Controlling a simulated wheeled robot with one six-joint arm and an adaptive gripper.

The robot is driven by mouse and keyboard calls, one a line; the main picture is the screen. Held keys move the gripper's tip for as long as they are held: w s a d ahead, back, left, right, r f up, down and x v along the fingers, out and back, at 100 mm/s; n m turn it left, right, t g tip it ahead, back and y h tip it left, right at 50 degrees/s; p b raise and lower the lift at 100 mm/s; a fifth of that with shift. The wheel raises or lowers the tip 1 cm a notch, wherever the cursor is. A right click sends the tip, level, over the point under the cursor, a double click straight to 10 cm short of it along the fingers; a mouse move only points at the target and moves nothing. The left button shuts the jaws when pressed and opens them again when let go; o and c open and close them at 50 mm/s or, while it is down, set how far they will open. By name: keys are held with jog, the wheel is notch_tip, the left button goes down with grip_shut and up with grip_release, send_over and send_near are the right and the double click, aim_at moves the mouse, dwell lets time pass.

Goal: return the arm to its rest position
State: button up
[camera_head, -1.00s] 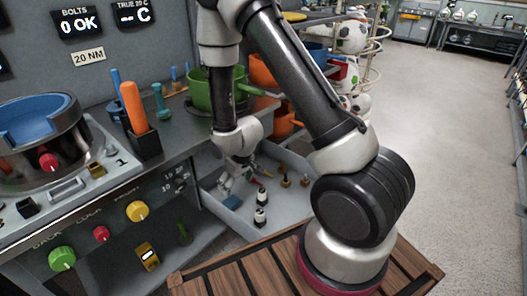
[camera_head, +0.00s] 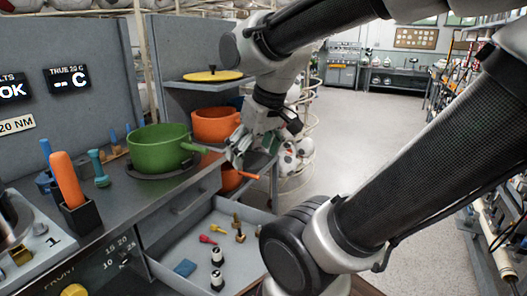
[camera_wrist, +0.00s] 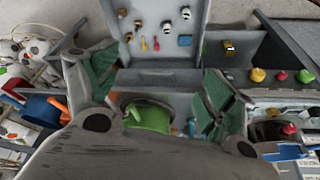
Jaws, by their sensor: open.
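My gripper (camera_head: 240,150) is raised in the head view, in front of the orange pot and right of the green pot (camera_head: 158,148). The wrist view shows my gripper (camera_wrist: 155,95) with its two green-padded fingers spread wide apart and nothing held between them. My arm reaches up from the lower right and bends over at the top of the head view. The open drawer (camera_head: 165,270) lies below my gripper, with small fittings (camera_head: 217,255) in it. The drawer shows too in the wrist view (camera_wrist: 165,45).
An orange pot (camera_head: 214,124) stands behind the green pot. A yellow lid (camera_head: 212,75) lies on a shelf. A holder (camera_head: 82,217) with an orange-handled tool stands on the bench. Soccer balls (camera_head: 287,160) sit in a wire rack. The floor (camera_head: 365,110) to the right is clear.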

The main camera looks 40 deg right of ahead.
jog(key=s, duration=0.1)
jog(key=s+r, duration=0.1)
jog(key=s, duration=0.1)
jog(key=shift+s+d, duration=0.1)
jog(key=shift+d, duration=0.1)
dwell(1.2)
